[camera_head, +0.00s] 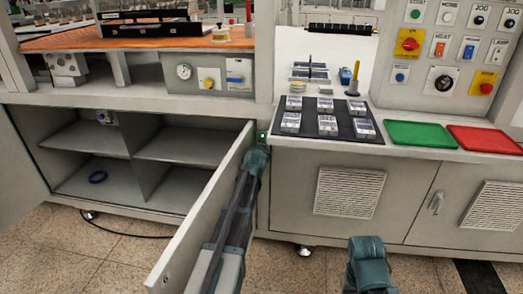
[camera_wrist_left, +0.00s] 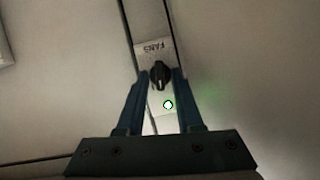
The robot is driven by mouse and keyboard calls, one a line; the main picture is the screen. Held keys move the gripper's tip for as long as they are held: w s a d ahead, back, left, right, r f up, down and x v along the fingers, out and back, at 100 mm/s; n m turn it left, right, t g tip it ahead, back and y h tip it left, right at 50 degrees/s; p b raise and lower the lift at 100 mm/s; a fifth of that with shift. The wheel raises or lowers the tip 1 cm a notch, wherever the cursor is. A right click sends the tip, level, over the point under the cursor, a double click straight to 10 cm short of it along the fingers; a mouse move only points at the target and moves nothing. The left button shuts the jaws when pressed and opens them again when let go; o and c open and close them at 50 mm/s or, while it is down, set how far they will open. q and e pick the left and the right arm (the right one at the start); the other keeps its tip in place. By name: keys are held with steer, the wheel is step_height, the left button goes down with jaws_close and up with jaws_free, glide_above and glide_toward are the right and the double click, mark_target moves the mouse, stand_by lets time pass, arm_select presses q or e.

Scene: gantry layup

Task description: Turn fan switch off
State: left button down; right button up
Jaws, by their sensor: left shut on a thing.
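The fan switch (camera_wrist_left: 160,76) is a black rotary knob on a light plate labelled FANS, in the left wrist view. A green lamp (camera_wrist_left: 168,104) is lit just below the knob. My left gripper (camera_wrist_left: 160,80) is shut on the knob, with one finger on each side of it. In the head view my left gripper (camera_head: 262,150) reaches the narrow post between the cabinets, where the lit lamp (camera_head: 262,136) shows as a small green spot; the knob is hidden there.
An open cabinet door (camera_head: 205,205) stands beside my left arm. A dark mat (camera_head: 345,128) with several packs, a green tray (camera_head: 419,134) and a red tray (camera_head: 487,140) lie on the counter at right.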

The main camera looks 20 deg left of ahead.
arm_select(q)
steer(key=c, duration=0.9)
jaws_free()
steer(key=shift+w, duration=0.1)
steer(key=p+v, duration=0.5)
steer(key=v, duration=0.8)
steer(key=shift+s, duration=0.35)
steer(key=shift+d+r, duration=0.15)
